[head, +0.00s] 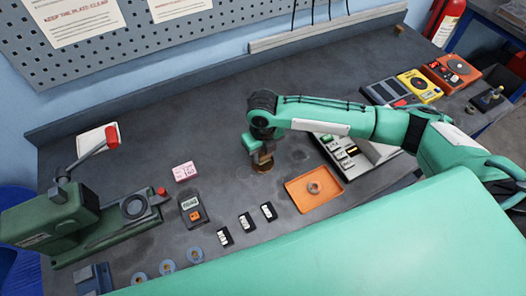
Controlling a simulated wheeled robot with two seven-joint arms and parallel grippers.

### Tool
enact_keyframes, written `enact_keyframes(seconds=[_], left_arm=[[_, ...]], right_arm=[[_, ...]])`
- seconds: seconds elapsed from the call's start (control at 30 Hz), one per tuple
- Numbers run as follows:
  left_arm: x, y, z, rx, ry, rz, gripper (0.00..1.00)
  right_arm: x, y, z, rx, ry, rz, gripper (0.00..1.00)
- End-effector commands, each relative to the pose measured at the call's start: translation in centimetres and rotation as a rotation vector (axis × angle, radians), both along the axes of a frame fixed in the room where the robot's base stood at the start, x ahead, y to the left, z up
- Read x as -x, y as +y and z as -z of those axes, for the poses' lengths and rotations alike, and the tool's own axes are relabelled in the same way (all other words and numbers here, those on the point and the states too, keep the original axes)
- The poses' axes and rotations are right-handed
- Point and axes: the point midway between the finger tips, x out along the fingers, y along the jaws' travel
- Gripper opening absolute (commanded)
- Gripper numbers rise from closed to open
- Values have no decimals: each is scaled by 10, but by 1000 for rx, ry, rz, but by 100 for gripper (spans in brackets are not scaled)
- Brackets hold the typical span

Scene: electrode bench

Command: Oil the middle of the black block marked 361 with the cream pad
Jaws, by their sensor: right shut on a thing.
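My right gripper (262,153) points down over the middle of the bench. It is shut on a small brown and tan thing (262,164), likely the pad; no cream face can be made out. Three small black blocks with white labels lie in a slanting row nearer to me: a left one (224,237), a middle one (247,223) and a right one (268,212). Their numbers are too small to read, so I cannot tell which is 361. The gripper is beyond the row and apart from it. My left gripper is out of view.
An orange tray (293,187) with a round thing in it lies right of the gripper. A green machine (60,220) with a red-knobbed lever stands left. A dark labelled device (191,210), a pink card (184,171) and grey rings (167,266) lie left of the blocks.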

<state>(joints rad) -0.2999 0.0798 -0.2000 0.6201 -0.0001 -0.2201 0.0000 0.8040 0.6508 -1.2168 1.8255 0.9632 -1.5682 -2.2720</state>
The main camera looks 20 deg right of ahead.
Motion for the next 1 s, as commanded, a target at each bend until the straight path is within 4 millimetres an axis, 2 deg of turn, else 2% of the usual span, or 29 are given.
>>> enact_keyframes(seconds=[1.0], left_arm=[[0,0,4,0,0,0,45]], right_arm=[[0,0,10,0,0,0,19]])
